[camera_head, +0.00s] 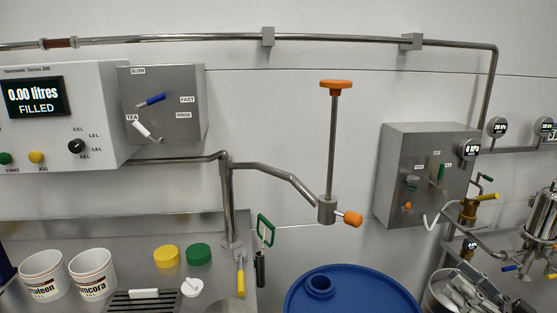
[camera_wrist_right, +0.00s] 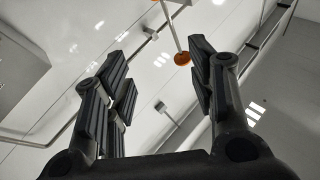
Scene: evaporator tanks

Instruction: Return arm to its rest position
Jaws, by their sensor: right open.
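A jointed metal pipe arm (camera_head: 275,174) reaches right from a post at the bench. Its end block (camera_head: 326,211) carries a tall rod with an orange top handle (camera_head: 336,85) and an orange side knob (camera_head: 350,219). My right gripper (camera_head: 466,287) is at the lower right of the head view, well apart from the pipe arm. In the wrist view its fingers (camera_wrist_right: 160,75) are spread with nothing between them touching. An orange knob (camera_wrist_right: 182,58) shows beyond the fingers, at a distance. My left gripper is not in view.
A blue drum (camera_head: 355,293) stands below the pipe end. A grey control box (camera_head: 395,175) is on the wall at right, with valves and pipes beside it. The bench at left holds white tubs (camera_head: 92,272), yellow and green lids (camera_head: 198,254) and a dark rack.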

